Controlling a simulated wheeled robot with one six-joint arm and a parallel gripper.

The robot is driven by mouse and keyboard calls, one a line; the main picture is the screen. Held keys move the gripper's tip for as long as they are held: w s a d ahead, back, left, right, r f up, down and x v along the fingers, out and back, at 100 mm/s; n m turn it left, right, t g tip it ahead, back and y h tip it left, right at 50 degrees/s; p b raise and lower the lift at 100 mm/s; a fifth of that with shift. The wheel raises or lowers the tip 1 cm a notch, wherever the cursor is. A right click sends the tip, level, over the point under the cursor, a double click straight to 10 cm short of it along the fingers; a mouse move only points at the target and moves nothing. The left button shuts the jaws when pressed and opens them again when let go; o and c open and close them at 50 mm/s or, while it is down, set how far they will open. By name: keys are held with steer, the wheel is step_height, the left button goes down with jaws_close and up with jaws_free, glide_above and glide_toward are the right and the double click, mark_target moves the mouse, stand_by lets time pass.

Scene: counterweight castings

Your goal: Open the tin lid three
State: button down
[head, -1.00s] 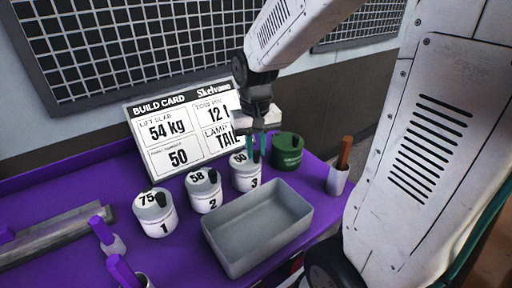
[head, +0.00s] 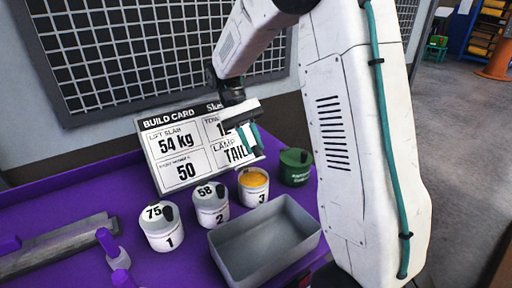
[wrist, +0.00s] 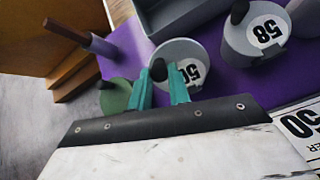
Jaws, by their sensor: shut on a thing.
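Tin three (head: 253,196) stands on the purple bench with its top open, showing an orange-yellow filling. My gripper (head: 249,142) is raised above and slightly left of it, in front of the build card. In the wrist view my teal fingers (wrist: 159,70) are shut on the dark knob of a round grey lid (wrist: 183,50). The lid's white number label is partly hidden by a finger. In the head view the lid is hard to make out at the fingers.
Lidded tins two (head: 210,204) and one (head: 161,228) stand to the left. A green tin (head: 295,167) stands right of tin three. A grey tray (head: 265,240) lies in front. The build card (head: 175,150) leans behind. Purple-handled items and a grey bar are at the left.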

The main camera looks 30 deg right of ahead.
steer(key=shift+w+g, duration=1.15)
steer(key=shift+g, duration=0.35)
